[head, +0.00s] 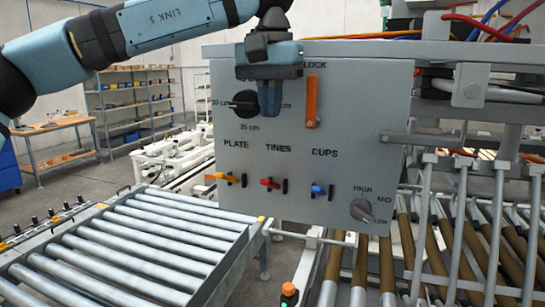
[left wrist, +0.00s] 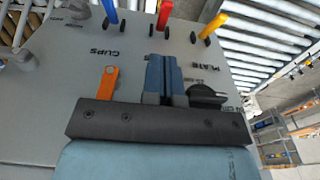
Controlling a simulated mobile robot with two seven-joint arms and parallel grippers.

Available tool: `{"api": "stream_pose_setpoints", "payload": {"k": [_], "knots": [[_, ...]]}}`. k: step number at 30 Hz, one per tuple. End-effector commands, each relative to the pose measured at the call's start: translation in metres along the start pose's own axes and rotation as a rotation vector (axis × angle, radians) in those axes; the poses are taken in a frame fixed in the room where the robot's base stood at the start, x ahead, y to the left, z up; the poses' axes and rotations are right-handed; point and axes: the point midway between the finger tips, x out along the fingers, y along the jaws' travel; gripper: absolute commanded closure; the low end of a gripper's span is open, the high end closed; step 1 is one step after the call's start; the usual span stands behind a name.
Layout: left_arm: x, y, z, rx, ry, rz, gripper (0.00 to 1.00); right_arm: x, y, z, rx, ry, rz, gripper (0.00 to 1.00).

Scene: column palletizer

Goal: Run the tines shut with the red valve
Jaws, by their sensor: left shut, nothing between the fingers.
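The red valve (head: 270,183) is a small lever under the label TINES on the grey panel (head: 350,130). It also shows at the top of the left wrist view (left wrist: 164,14), between the yellow and blue levers. My left gripper (head: 270,110) is shut and empty, in front of the upper panel and above the red valve, apart from it. Its blue fingers (left wrist: 163,65) lie together in the left wrist view and cover part of the panel lettering. Grey bars (head: 457,235) stand at the right; I cannot tell whether they are the tines. My right gripper is not seen.
A yellow valve (head: 227,178) under PLATE and a blue valve (head: 319,190) under CUPS flank the red one. An orange LOCK handle (head: 312,102), a black knob (head: 245,103) and a grey selector (head: 361,210) are nearby. A roller conveyor (head: 130,240) stands at lower left.

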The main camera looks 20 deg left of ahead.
Motion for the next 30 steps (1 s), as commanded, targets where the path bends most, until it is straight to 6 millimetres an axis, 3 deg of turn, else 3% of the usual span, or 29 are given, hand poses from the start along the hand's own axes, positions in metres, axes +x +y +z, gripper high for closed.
{"api": "stream_pose_setpoints", "payload": {"k": [5,18,24,30], "knots": [[0.012,0.000,0.000,-0.001,-0.002,-0.001,1.00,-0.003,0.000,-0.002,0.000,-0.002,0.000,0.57],[0.085,0.000,0.000,0.000,-0.002,0.000,1.00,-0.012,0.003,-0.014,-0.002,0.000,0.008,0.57],[0.099,0.000,0.000,0.000,-0.001,0.001,1.00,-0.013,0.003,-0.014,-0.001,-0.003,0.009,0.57],[0.101,0.000,0.000,-0.001,-0.001,0.002,1.00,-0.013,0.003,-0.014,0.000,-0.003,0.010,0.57]]}}
